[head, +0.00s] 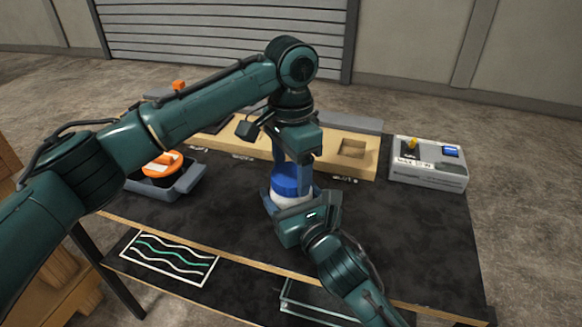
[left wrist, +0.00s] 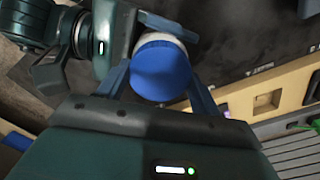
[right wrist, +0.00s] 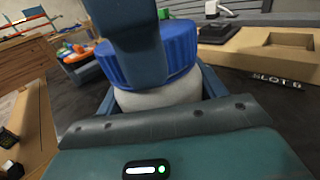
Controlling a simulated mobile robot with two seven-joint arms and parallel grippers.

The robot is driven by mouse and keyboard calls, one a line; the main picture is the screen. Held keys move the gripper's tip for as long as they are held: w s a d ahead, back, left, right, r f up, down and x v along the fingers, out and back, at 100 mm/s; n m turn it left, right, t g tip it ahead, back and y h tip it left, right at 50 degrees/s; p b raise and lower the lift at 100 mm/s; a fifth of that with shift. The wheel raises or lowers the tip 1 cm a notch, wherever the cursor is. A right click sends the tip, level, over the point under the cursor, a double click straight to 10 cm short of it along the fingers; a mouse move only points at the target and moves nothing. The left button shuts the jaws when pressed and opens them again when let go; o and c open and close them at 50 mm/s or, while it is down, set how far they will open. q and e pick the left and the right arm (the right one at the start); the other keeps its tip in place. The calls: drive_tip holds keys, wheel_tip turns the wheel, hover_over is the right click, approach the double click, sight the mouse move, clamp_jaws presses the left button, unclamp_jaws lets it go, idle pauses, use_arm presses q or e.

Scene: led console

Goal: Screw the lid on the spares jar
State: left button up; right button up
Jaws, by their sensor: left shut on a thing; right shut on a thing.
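The white spares jar (head: 297,203) stands on the dark table near its middle, with the ribbed blue lid (head: 288,183) on top of it. The lid (left wrist: 160,70) also shows large in the left wrist view. My left gripper (head: 291,172) points down from above, with its fingers shut on the sides of the lid. My right gripper (head: 290,205) comes from the front, low down, shut around the white jar body (right wrist: 160,97). In the right wrist view the lid (right wrist: 165,55) sits over the jar, partly hidden by a left finger. Whether the threads are engaged cannot be seen.
A wooden block with a square recess (head: 353,148) lies behind the jar. A grey box with a yellow and a blue part (head: 428,176) stands at the right. A grey tray (head: 185,187) with orange and black items is at the left. The table right of the jar is clear.

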use_arm(q)
drive_tip(key=o, duration=1.2)
drive_tip(key=shift+c, duration=0.2)
drive_tip(key=shift+r, duration=0.1)
wheel_tip(320, 180, up, 12)
use_arm(e)
drive_tip(key=o, duration=1.9)
drive_tip(key=shift+o, duration=0.2)
drive_tip(key=shift+s, duration=0.1)
use_arm(q)
drive_tip(key=shift+r, duration=0.15)
use_arm(e)
drive_tip(key=v, duration=1.3)
drive_tip(key=shift+d, duration=0.1)
